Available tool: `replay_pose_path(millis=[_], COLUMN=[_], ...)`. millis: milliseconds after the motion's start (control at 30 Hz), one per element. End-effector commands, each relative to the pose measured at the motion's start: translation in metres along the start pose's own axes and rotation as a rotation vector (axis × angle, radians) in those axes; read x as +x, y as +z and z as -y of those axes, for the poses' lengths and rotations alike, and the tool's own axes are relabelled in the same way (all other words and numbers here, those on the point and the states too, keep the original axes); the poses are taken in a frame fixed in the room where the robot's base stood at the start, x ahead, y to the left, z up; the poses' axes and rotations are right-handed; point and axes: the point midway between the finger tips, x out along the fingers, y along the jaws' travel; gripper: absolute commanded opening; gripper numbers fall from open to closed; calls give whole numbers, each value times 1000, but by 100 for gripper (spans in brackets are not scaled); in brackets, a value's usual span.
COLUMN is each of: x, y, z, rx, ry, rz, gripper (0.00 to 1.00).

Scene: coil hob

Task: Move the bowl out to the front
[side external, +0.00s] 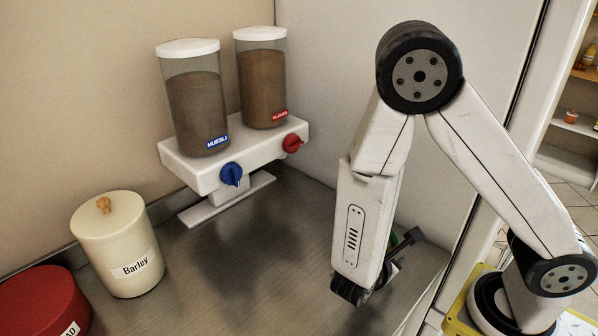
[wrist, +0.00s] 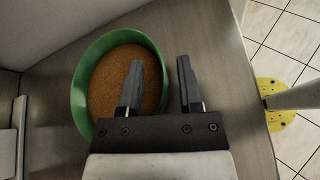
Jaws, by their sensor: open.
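The green bowl (wrist: 78,100) holds brown grainy food and sits on the counter in the wrist view. In the side view only a sliver of the bowl (side external: 394,240) shows behind my arm; the rest is hidden. My gripper (wrist: 160,72) is open at the bowl's right side in the wrist view. Its left finger overlaps the food inside, and its right finger is outside the right rim, so the rim lies between them. I cannot tell how far down the fingers reach. In the side view my gripper (side external: 408,240) is low over the counter's right part.
A white dispenser stand (side external: 210,172) carries a blue-labelled muesli container (side external: 197,105) and a red-labelled one (side external: 262,85). A cream Barley canister (side external: 117,245) and a red tin (side external: 40,303) stand at left. The middle counter (side external: 250,270) is clear. A wall lies behind the bowl.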

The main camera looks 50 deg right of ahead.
Motion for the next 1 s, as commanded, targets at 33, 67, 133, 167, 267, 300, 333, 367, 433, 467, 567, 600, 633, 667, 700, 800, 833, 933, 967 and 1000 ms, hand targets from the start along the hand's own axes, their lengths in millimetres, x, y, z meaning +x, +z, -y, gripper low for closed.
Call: replay_pose_path(millis=[33, 67, 133, 167, 267, 300, 333, 367, 433, 467, 567, 600, 633, 667, 700, 800, 833, 933, 967, 1000], x=[-3, -5, -11, -14, -25, -30, -35, -39, -50, -55, -71, -77, -82, -86, -92, -104, -106, -113, -115, -116], y=[0, 0, 0, 0, -1, -1, -1, -1, -1, -1, -1, -1, -1, -1, 0, -1, 0, 0, 0, 0], z=[-1, -1, -1, -1, -1, -1, -1, -1, -1, -1, -1, -1, -1, 0, 0, -1, 0, 0, 0, 0], rx=[1, 1, 1, 1, 2, 0, 2, 2, 1, 2, 2, 2, 1, 1, 0, 0, 1, 1, 0, 0], ry=[4, 5, 5, 6, 5, 5, 5, 7, 7, 6, 6, 6, 5, 4, 4, 4, 3, 3, 3, 2], rz=[-1, -1, -1, -1, -4, -5, -4, -3, -4, -4, -4, -4, -5, -4, -5, -3, -3, -2, -2, -1], gripper=[45, 45, 45, 45, 45, 45, 45, 45, 45, 45, 45, 45, 45, 45, 45, 45, 45, 45, 45, 45])
